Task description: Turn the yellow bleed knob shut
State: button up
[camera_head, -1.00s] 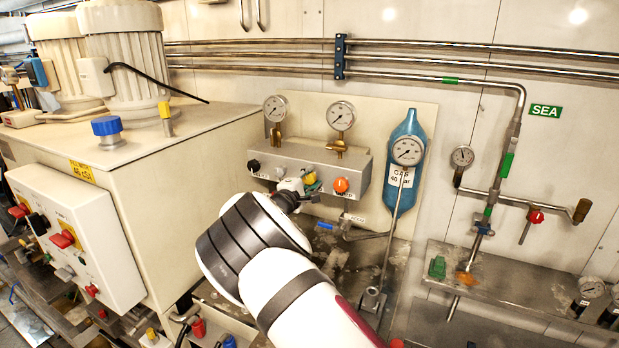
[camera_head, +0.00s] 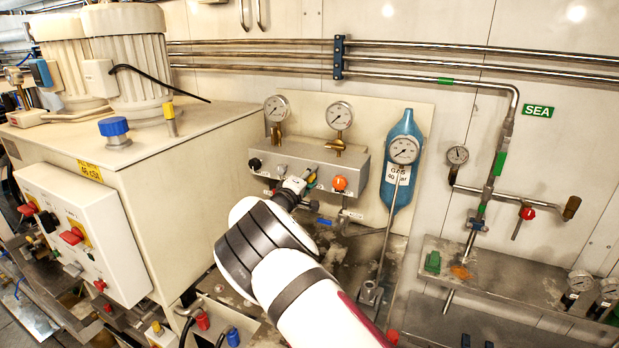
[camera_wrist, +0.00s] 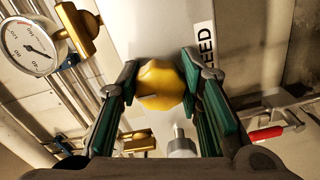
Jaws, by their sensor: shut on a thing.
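The yellow bleed knob (camera_wrist: 160,84) is a lobed round knob in the middle of the wrist view. My gripper (camera_wrist: 160,78) has one green-padded finger on each side of it and is shut on it. The knob's far side and stem are hidden. In the head view my gripper (camera_head: 303,181) is at the front of the grey valve block (camera_head: 340,164), between a black knob (camera_head: 255,164) and an orange knob (camera_head: 340,183). There it mostly covers the yellow knob.
Two gauges (camera_head: 340,115) stand on top of the block. A blue gas bottle (camera_head: 404,185) with a gauge is to its right. A white label ending in "EED" (camera_wrist: 204,57) lies beside the knob. A large cream cabinet (camera_head: 190,170) stands to the left.

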jog(key=shift+f, duration=0.1)
jog(key=o, duration=1.2)
jog(key=v, duration=1.2)
